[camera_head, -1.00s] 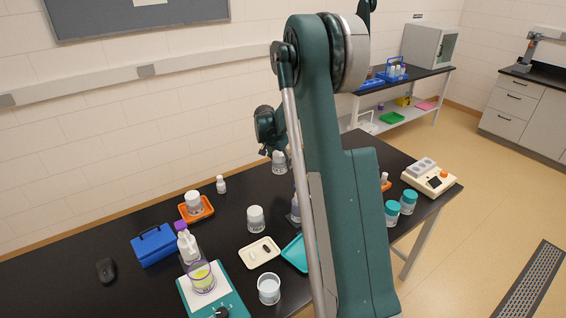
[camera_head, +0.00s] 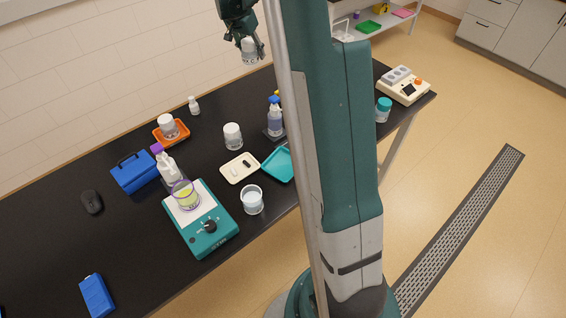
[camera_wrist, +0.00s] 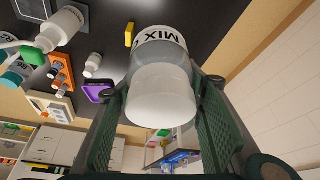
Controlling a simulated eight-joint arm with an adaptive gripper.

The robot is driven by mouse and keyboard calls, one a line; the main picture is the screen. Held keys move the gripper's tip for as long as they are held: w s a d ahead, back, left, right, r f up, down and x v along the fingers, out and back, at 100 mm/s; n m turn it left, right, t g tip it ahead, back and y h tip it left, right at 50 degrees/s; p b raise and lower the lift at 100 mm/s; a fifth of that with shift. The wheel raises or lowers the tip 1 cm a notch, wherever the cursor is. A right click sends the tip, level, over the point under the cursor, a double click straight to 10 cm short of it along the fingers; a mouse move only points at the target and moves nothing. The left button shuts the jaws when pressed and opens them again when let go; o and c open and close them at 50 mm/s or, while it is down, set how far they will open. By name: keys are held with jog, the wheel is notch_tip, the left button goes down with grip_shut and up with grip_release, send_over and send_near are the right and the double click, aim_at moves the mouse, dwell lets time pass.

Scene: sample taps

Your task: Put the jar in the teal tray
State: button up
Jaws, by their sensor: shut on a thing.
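My gripper (camera_head: 246,42) is shut on a jar (camera_head: 250,56) with a white lid and holds it in the air near the wall, beyond the far side of the black table in the picture. In the wrist view the jar (camera_wrist: 161,95) sits between both green finger pads, its white end towards the camera and its label reading "MIX". The teal tray (camera_head: 277,164) lies on the table near its front edge, well below and to the right of the gripper. My arm hides the tray's right part. The visible part of the tray is empty.
An orange tray (camera_head: 184,135) holds another jar. A teal-lidded jar (camera_head: 383,109) stands right.

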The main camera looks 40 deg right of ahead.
jog(key=s+a+r+b, duration=0.1)
jog(key=s+a, duration=0.1)
jog(key=s, duration=0.4)
jog(key=s+a+r+m, duration=0.1)
jog(key=s+a, duration=0.1)
jog(key=s, duration=0.3)
jog(key=s+a+r+b, duration=0.1)
jog(key=s+a, duration=0.2)
jog(key=s, duration=0.3)
jog(key=m+b, duration=0.1)
jog(key=b, duration=0.2)
send_over(290, 159)
jog(key=a, duration=0.2)
notch_tip(290, 159, down, 3)
notch_tip(290, 159, down, 11)
jog(key=shift+s+d+f+g, duration=0.2)
jog(key=shift+d+g, duration=0.05)
jog(key=shift+g, duration=0.05)
jog(key=shift+f+b, duration=0.4)
jog(key=shift+f, duration=2.5)
jog(key=shift+f+b, duration=0.45)
jog(key=shift+f, duration=1.65)
jog(key=shift+f, duration=0.1)
